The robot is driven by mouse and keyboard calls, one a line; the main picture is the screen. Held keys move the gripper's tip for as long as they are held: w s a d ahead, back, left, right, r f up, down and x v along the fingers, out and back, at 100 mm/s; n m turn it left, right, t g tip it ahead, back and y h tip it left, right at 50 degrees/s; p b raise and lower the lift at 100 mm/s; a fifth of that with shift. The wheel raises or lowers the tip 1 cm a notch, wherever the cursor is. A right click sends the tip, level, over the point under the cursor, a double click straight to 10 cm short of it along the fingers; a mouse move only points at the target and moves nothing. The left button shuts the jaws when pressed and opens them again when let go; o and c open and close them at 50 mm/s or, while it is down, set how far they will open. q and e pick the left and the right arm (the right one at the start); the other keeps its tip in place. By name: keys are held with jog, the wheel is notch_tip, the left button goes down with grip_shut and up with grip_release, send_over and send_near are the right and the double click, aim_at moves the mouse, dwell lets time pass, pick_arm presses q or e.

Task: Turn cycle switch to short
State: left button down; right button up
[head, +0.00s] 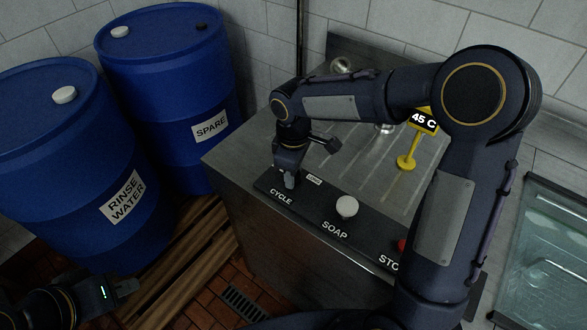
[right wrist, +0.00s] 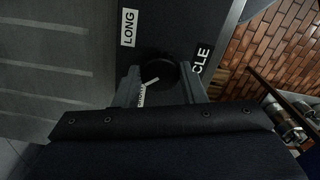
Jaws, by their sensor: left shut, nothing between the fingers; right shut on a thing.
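The cycle switch is a round black knob (right wrist: 164,72) with a white pointer line, seen in the right wrist view. The line points to the lower left, towards a small white label (right wrist: 141,95) that is partly hidden and hard to read. The LONG label (right wrist: 128,27) is at the upper left of the knob. My right gripper (head: 289,182) reaches down to the CYCLE spot on the panel and hides the knob in the head view. Its fingers are shut on the knob, one on each side. My left gripper (head: 128,287) is shut and empty at the lower left, far from the panel.
On the dark panel are a pale SOAP knob (head: 347,206) and a red button (head: 402,245), partly behind my right arm. A yellow 45 C sign (head: 407,163) stands on the steel top. Blue drums (head: 165,75) stand left. A glass-like tray (head: 555,235) is at right.

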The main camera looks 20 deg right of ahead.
jog(key=shift+n, duration=0.4)
jog(key=o, duration=1)
notch_tip(320, 180, up, 8)
jog(key=shift+f, duration=0.2)
jog(key=shift+r, duration=0.15)
